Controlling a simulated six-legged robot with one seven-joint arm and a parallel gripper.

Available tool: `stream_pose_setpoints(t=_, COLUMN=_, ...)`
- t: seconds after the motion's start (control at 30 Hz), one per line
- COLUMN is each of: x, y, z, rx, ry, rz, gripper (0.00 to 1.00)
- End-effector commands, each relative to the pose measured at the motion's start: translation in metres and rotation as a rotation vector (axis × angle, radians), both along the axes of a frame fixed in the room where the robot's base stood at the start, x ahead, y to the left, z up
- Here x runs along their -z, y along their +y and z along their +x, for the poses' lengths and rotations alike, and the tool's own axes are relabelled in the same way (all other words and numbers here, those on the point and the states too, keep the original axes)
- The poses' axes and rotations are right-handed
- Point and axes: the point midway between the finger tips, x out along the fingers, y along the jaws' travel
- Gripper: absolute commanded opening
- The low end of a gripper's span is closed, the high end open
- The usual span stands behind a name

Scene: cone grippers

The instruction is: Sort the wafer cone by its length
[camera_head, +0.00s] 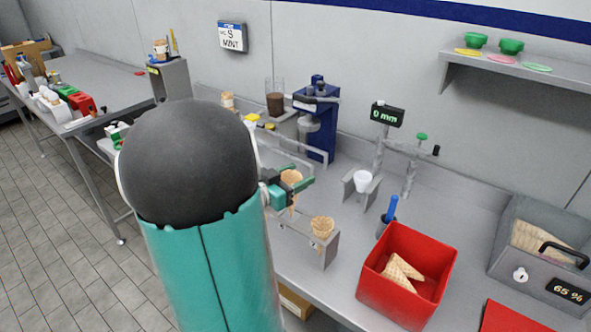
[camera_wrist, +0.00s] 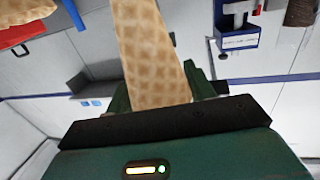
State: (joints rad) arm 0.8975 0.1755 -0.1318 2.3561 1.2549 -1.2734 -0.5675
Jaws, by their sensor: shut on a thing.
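My gripper (camera_head: 298,186) is shut on a wafer cone (camera_head: 291,177), over the bench beside the grey rack. In the wrist view the cone (camera_wrist: 150,50) rises between the green fingers of my gripper (camera_wrist: 160,92); one of its ends is out of the picture. Another wafer cone (camera_head: 322,228) stands point down in the grey rack (camera_head: 331,249). A gauge display (camera_head: 387,115) reads "0 mm", with a white cup (camera_head: 362,180) in a holder in front of it. Several wafer pieces (camera_head: 402,270) lie in the red bin (camera_head: 372,285).
A grey box (camera_head: 508,262) with wafers and a "65 %" display stands at the right. A blue machine (camera_head: 316,120) stands at the back. A shelf (camera_head: 520,70) with green bowls hangs at upper right. My arm hides part of the bench.

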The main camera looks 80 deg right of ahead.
Motion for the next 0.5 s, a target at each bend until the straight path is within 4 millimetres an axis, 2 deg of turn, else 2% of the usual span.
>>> stream_pose_setpoints(t=0.5, x=0.038, y=0.0, z=0.0, rx=0.001, ry=0.001, rz=0.002, gripper=0.45)
